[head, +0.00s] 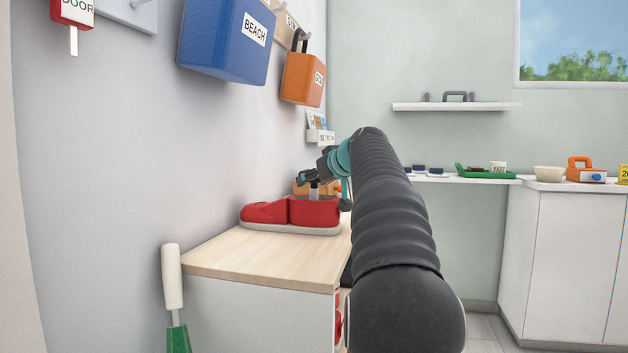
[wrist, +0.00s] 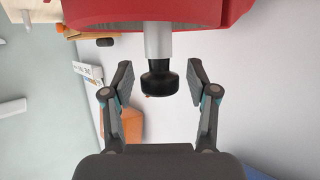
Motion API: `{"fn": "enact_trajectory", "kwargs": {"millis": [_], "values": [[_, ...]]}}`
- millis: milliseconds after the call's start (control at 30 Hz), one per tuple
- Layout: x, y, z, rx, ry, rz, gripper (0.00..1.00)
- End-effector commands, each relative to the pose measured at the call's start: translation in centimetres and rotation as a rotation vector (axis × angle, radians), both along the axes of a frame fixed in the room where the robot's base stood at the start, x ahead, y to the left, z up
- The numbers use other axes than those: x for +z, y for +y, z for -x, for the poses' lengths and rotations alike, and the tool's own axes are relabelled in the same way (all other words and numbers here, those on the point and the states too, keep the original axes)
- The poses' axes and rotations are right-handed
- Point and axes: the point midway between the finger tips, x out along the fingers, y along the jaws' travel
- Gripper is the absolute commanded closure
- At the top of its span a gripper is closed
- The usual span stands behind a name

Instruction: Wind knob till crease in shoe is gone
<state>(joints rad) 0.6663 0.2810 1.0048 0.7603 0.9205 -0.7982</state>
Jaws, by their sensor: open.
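A red shoe (head: 300,213) with a pale sole lies on the wooden cabinet top, its toe to the left. A dark crease line crosses it between toe and heel. A grey shaft (wrist: 158,40) with a black knob (wrist: 160,83) stands out of the shoe's opening; the shaft is also in the head view (head: 314,190). The shoe's red edge (wrist: 150,10) fills the top of the wrist view. My gripper (wrist: 160,70) is open, one finger on each side of the knob, with gaps showing on both sides. In the head view my gripper (head: 314,178) is small, above the shoe, partly hidden by my arm.
The wooden cabinet top (head: 235,255) is bare in front of the shoe. A blue BEACH box (head: 228,42) and an orange box (head: 303,78) hang on the left wall. A green tool with a white handle (head: 172,277) stands beside the cabinet. A white counter (head: 570,250) is at right.

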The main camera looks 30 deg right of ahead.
Motion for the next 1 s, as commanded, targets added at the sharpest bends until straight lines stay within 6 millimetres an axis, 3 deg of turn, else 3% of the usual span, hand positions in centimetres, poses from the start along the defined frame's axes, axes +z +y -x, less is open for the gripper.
{"fn": "enact_trajectory", "kwargs": {"millis": [200,267,433,467,1000], "values": [[0.01,0.01,-0.02,0.0,-0.001,0.0,0.41],[0.02,0.02,-0.01,0.0,-0.001,0.0,0.54],[0.02,0.02,0.0,0.0,-0.001,0.0,0.96],[0.02,0.02,0.0,0.0,0.0,0.0,1.0],[0.29,0.23,0.0,-0.133,-0.001,0.002,1.0]]}}
